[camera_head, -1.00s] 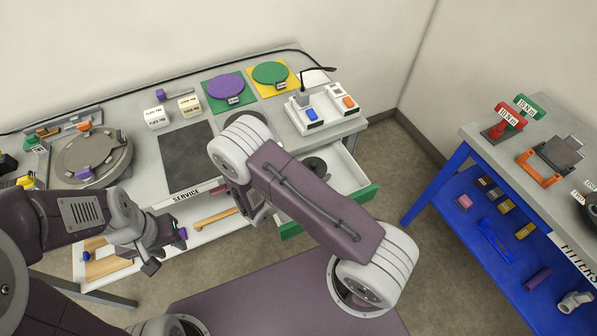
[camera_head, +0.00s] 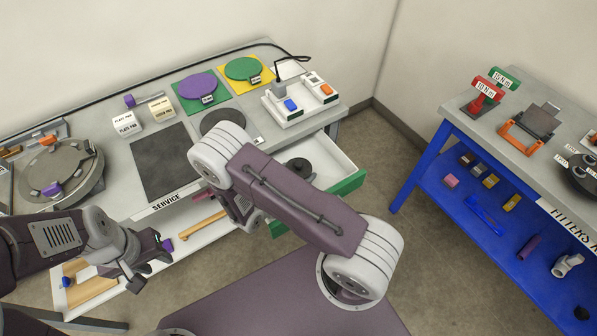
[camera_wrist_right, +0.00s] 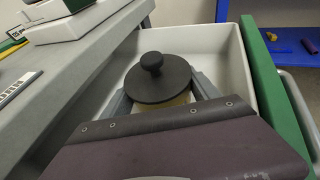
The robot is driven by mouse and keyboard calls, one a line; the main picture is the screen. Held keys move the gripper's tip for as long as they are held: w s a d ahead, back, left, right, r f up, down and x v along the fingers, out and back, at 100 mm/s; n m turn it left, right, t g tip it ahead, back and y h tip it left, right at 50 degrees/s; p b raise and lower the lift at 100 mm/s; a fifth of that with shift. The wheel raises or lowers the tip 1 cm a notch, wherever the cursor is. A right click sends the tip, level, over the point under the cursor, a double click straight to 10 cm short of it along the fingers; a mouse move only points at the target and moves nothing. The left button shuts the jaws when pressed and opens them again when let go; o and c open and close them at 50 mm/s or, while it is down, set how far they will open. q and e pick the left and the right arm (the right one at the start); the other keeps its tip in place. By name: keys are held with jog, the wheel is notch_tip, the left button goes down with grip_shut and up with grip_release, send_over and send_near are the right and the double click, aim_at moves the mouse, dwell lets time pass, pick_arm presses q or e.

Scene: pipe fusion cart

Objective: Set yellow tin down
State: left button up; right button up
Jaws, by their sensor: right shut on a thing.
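The yellow tin (camera_wrist_right: 176,101) shows in the right wrist view with a black round lid and knob; only a strip of its yellowish body is visible. It is inside the open white drawer (camera_wrist_right: 216,40), whose front is green. My right gripper (camera_wrist_right: 162,92) has a grey finger on each side of the tin and is shut on it. In the head view the dark lid (camera_head: 298,171) shows in the drawer, partly behind my right arm. I cannot tell whether the tin touches the drawer floor. My left gripper (camera_head: 150,264) is open and apart from the tin, at lower left.
The SERVICE bench holds a dark mat (camera_head: 165,165), a dark round disc (camera_head: 222,121), purple and green discs on coloured squares, and a white switch box (camera_head: 298,101). A blue cart (camera_head: 480,215) stands at right. Floor is clear between drawer and cart.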

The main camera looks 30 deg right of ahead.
jog(key=shift+w+a+f, duration=0.1)
jog(key=shift+f, duration=0.1)
jog(key=o, duration=1.4)
jog(key=shift+r, duration=0.1)
jog(key=shift+r+p, duration=0.65)
jog(key=shift+r, duration=0.15)
jog(key=v, duration=1.1)
jog(key=shift+s+a+b, duration=0.25)
jog(key=shift+a+b, duration=0.15)
jog(key=shift+d+f, duration=0.1)
